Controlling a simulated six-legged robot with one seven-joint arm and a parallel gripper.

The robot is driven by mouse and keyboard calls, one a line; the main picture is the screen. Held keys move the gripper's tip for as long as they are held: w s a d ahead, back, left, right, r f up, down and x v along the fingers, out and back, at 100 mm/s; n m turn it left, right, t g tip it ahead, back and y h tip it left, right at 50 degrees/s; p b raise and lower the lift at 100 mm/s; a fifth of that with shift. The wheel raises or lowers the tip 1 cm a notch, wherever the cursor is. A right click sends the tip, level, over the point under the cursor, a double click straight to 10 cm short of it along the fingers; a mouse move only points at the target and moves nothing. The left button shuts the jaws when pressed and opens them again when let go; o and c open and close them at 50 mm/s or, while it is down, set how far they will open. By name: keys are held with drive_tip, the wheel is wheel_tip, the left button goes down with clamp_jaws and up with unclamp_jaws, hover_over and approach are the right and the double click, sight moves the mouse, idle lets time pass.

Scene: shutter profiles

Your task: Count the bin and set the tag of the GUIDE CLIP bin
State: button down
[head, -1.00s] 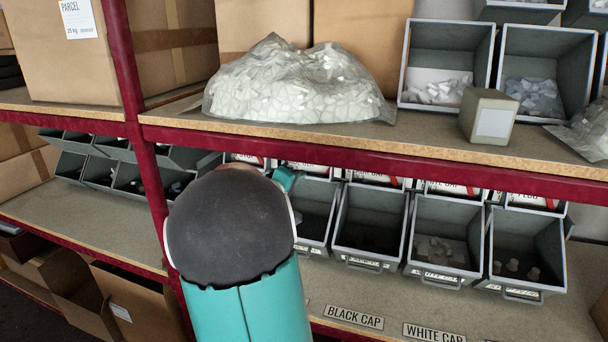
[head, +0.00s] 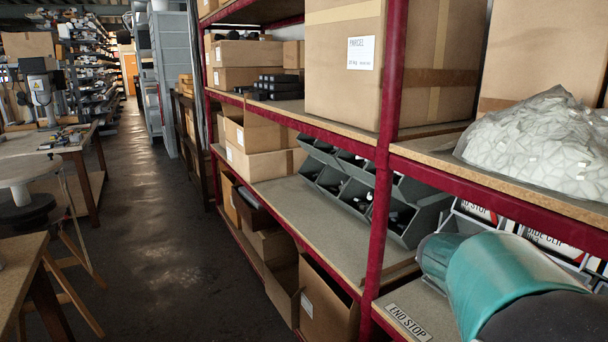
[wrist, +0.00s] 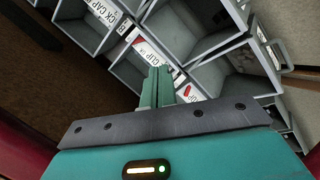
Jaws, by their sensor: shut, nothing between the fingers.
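My gripper (wrist: 156,86) shows in the wrist view with its teal fingers shut together and empty. The fingertips are in front of a white tag ending in "CLIP" (wrist: 152,55), among grey bins; I cannot tell whether they touch it. In the head view, a tag reading "IDE CLIP" (head: 546,240) stands partly hidden behind my arm, and its bin is mostly covered. The visible parts of the nearby bins in the wrist view, such as the upper bin (wrist: 178,28), look empty, but their full contents cannot be seen.
An "END STOP" label (head: 408,322) lies on the shelf edge, and an "ND STOP" tag (head: 476,211) stands behind. A bag of white pieces (head: 540,140) is on the shelf above. A red post (head: 384,150) stands left of my arm. The aisle floor (head: 165,230) is clear.

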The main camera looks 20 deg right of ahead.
drive_tip(key=s+a+f+n+t+y, duration=0.1)
drive_tip(key=a+y, duration=0.3)
drive_tip(key=a, duration=1)
drive_tip(key=s+a+f+n+t+y, duration=0.1)
drive_tip(key=a+y, duration=0.4)
drive_tip(key=a, duration=1)
drive_tip(key=s+a+f+n+t+y, duration=0.2)
drive_tip(key=a+n+t+y, duration=0.2)
drive_tip(key=a, duration=1)
drive_tip(key=shift+s+a, duration=0.15)
drive_tip(key=shift+s, duration=0.2)
drive_tip(key=shift+s+f, duration=0.1)
drive_tip(key=shift+s, duration=0.1)
